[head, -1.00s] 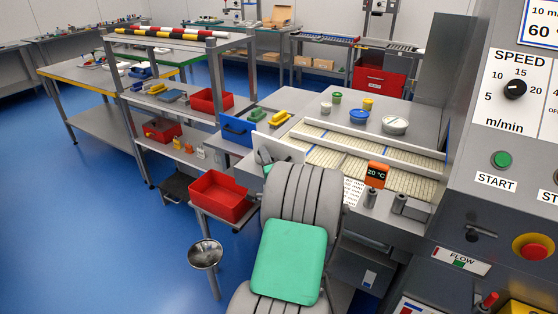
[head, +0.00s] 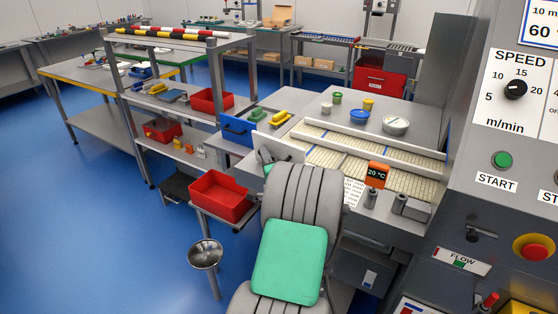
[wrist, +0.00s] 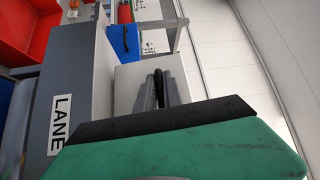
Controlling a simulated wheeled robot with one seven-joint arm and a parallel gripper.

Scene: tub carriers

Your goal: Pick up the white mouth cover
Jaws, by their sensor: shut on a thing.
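The white mouth cover (head: 284,148) is a flat pale panel standing upright at the near left end of the conveyor bench, partly hidden by my arm. In the wrist view the cover (wrist: 129,78) is straight ahead, behind my fingers. My gripper (wrist: 159,78) is shut on a dark upright piece in front of the panel, which looks like the cover's handle. In the head view my gripper (head: 263,157) is at the cover's near left side, mostly hidden behind my arm. I cannot tell whether the cover is still seated.
A red tub (head: 221,196) sits just left of my arm, above a round metal dish (head: 205,254). A grey wall marked LANE (wrist: 75,90) is close on the left in the wrist view. Bowls stand on the bench top.

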